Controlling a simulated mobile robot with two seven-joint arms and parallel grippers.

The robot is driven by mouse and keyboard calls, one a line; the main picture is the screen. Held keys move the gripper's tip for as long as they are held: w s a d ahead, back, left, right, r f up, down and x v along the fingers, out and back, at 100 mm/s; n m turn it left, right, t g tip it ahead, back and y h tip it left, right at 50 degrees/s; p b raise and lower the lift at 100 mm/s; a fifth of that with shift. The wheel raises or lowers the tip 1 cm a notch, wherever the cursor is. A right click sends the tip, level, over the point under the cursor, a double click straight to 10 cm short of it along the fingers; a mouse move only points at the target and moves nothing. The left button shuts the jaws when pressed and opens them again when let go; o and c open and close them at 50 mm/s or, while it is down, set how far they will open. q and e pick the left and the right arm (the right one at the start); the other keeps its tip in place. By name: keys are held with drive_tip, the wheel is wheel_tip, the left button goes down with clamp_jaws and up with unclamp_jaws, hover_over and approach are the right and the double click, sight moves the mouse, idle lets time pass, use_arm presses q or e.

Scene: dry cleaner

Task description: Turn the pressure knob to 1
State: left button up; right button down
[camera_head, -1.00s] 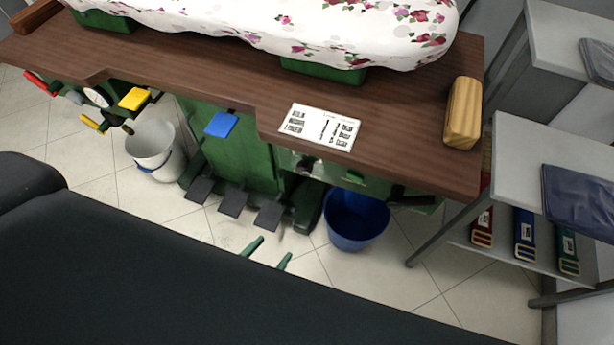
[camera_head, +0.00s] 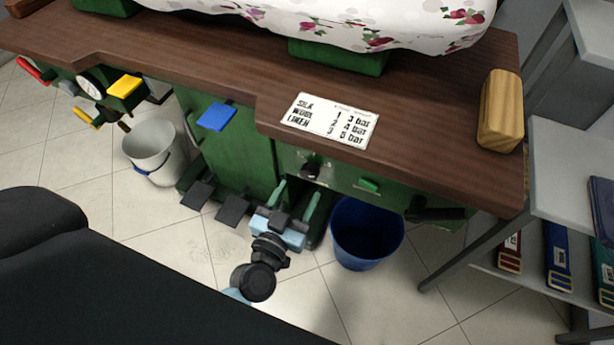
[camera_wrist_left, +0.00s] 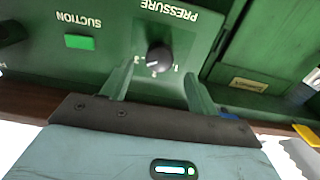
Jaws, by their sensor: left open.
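The black pressure knob (camera_wrist_left: 159,58) sits on a green panel (camera_wrist_left: 218,25) marked PRESSURE, upside down in the left wrist view, with the numbers 3, 2 and 1 around it. I cannot tell for certain which number it points to. In the head view the knob (camera_head: 311,171) is small, under the table edge. My left gripper (camera_wrist_left: 158,86) is open, its green fingers on either side of the knob's front, apart from it. In the head view the left gripper (camera_head: 300,188) is just below the knob. My right gripper is not in view.
A green SUCTION button (camera_wrist_left: 80,42) is beside the knob. The brown table edge (camera_head: 400,170) overhangs the panel. A card (camera_head: 330,120) lists silk, wool and linen settings. Below are a blue bucket (camera_head: 366,235), a white bucket (camera_head: 152,150) and black pedals (camera_head: 232,209).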

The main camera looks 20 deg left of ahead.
sight(307, 177)
use_arm(q)
drive_tip(key=w, duration=0.5)
drive_tip(key=shift+w+d, duration=0.1)
drive_tip(key=shift+w, duration=0.25)
drive_tip(key=c, duration=1)
